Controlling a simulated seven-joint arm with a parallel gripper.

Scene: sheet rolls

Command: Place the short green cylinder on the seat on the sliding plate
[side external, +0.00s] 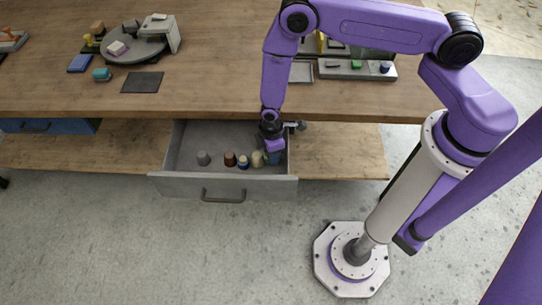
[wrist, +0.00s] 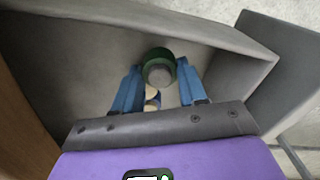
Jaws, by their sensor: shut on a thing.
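The short green cylinder (wrist: 157,54) stands in the open drawer (side external: 172,175), with a pale round top face in the wrist view. My gripper (wrist: 159,66) has its blue fingers on either side of the cylinder and is shut on it. In the side external view my gripper (side external: 272,150) reaches down into the right end of the drawer and hides most of the cylinder. A grey plate (side external: 340,75) with small parts on it lies on the bench at the back right. I cannot tell whether it is the sliding plate, or make out the seat.
In the drawer, left of my gripper, stand a grey cylinder (side external: 203,158), a brown one (side external: 230,159), a blue one (side external: 243,163) and a beige one (side external: 257,159). The bench front edge overhangs the drawer. A round turntable (side external: 120,50) and dark mat (side external: 142,82) are at left.

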